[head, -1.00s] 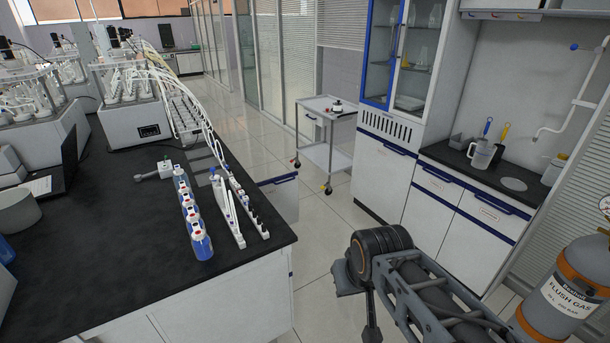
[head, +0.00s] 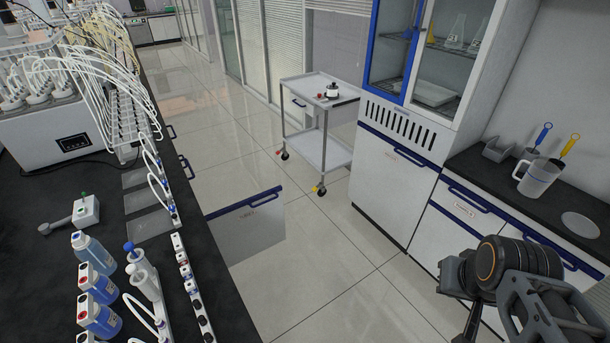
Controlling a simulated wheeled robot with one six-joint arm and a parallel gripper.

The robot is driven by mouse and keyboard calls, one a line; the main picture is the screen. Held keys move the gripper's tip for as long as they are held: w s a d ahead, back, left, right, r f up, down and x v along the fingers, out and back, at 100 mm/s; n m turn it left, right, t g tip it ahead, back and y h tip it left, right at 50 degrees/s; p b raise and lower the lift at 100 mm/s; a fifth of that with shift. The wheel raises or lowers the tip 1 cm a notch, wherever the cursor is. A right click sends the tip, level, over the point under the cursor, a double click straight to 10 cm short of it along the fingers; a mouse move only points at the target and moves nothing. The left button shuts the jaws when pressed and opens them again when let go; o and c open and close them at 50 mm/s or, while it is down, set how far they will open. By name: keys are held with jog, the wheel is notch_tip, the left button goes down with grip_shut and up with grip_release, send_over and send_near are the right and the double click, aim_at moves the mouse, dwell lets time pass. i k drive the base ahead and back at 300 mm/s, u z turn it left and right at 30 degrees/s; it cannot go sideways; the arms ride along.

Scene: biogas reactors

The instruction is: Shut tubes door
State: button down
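A white door (head: 245,226) with a blue top edge and blue handle stands open, sticking out from the right side of the black-topped bench into the aisle. The small label on it is too small to read surely; it may be the tubes door. Its face is turned toward me, and its left edge is hidden behind the bench top. My arm shows at the lower right, apart from the door and across the aisle from it. Its fingertips are not in view.
The black bench top (head: 50,215) with bottles and tube racks borders the left. A white wheeled cart (head: 318,145) stands beyond the door. Closed white cabinets (head: 390,190) and a counter (head: 480,180) line the right. The tiled floor (head: 325,255) between is clear.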

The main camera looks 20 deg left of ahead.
aim_at(241, 230)
jog(key=u, duration=0.05)
jog(key=i, duration=1.1)
jog(key=u, duration=0.85)
jog(key=i, duration=0.7)
jog(key=u, duration=1.35)
jog(key=i, duration=0.45)
jog(key=u, duration=0.3)
